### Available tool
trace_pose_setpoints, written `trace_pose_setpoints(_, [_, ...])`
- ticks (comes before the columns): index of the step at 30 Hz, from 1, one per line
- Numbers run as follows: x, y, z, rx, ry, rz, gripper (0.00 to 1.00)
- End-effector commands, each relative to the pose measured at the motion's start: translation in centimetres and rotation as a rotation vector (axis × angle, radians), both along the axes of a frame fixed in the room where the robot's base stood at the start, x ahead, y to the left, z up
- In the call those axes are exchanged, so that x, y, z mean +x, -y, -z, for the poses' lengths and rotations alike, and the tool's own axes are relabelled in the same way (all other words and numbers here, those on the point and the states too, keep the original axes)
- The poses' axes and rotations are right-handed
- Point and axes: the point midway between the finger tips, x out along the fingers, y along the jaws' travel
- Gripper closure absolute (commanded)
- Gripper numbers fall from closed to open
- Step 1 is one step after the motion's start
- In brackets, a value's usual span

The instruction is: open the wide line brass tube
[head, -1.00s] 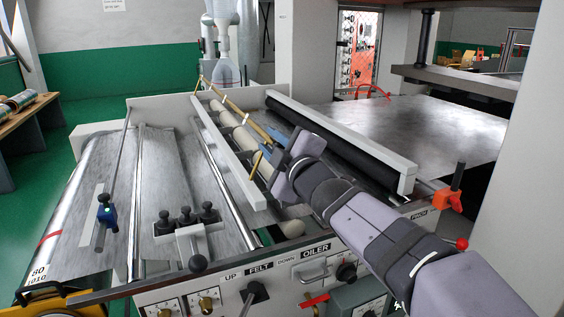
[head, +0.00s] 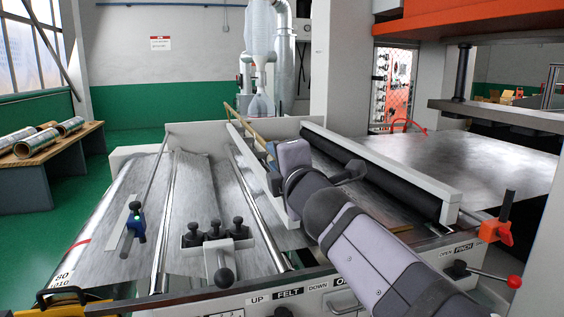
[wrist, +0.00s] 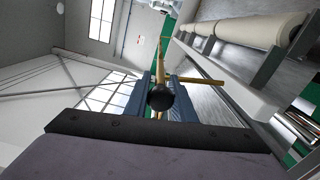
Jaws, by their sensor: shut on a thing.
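A thin brass tube (head: 243,123) runs along the far part of the machine, beside the light rail. In the wrist view, the brass tube (wrist: 161,53) runs away from my gripper, and a short brass arm (wrist: 204,81) sticks out to the right. A round black end (wrist: 160,97) sits between the blue fingers. My gripper (wrist: 161,90) is shut on the brass piece with this black end. In the head view, my gripper (head: 271,152) is at the near end of the tube; my arm hides most of the grip.
A pale rail (head: 238,142) and a dark roller (head: 370,172) flank the gripper. Black knobs (head: 214,229) stand in front on the metal bed. An orange handle (head: 497,226) is at right. Pale rollers (wrist: 262,35) lie close by in the wrist view.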

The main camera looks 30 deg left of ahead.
Motion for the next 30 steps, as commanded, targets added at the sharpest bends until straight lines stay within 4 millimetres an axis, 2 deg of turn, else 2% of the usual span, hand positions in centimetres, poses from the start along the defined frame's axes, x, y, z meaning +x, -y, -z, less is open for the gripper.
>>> trace_pose_setpoints(16, [-0.30, -0.28, -0.10, -0.013, 0.018, -0.004, 1.00])
trace_pose_setpoints(17, [-0.30, -0.27, -0.10, -0.013, 0.018, -0.004, 0.75])
trace_pose_setpoints(18, [-0.29, -0.26, -0.09, -0.013, 0.018, -0.004, 0.65])
trace_pose_setpoints(19, [-0.29, -0.26, -0.08, -0.014, 0.017, -0.003, 0.60])
trace_pose_setpoints(30, [-0.36, -0.05, 0.06, -0.016, 0.017, -0.001, 0.60])
